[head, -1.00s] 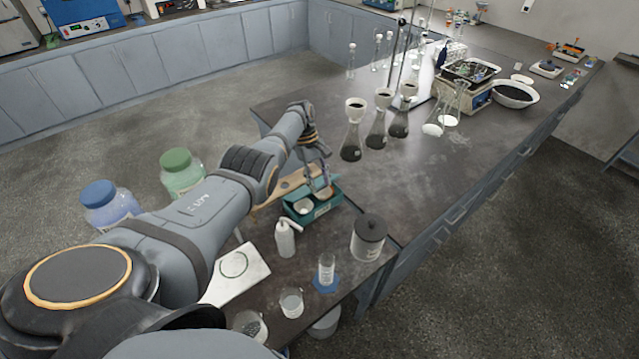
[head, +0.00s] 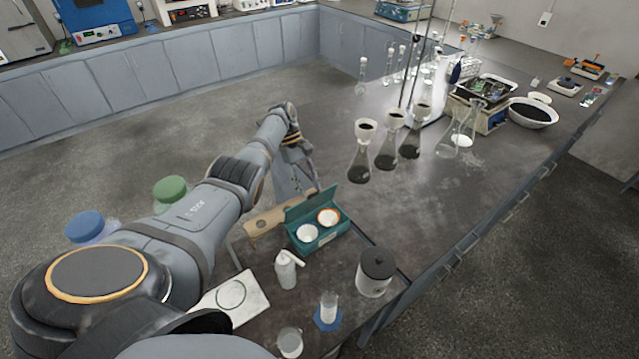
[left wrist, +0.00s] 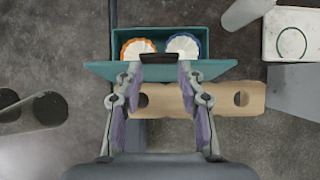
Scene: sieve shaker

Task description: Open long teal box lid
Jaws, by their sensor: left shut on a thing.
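The long teal box (head: 328,238) stands on the bench beside my left arm, with its lid (head: 312,204) raised along the side near my gripper. Two round cups, one orange-rimmed and one with a pale bluish rim, show inside. In the left wrist view the box (left wrist: 119,36) lies beyond the lid (left wrist: 218,68), which is seen tilted up. My left gripper (left wrist: 160,70) is shut on the lid's dark handle (left wrist: 180,57), with a finger on each side. In the head view the fingertips are hidden behind the lid. My right gripper is not in view.
A wooden block with holes (head: 262,222) lies right beside the box. A white wash bottle (head: 287,270), a lidded jar (head: 375,272) and a cylinder on a blue base (head: 328,310) stand nearer. Several flasks with funnels (head: 387,155) stand farther back. Bare bench lies between.

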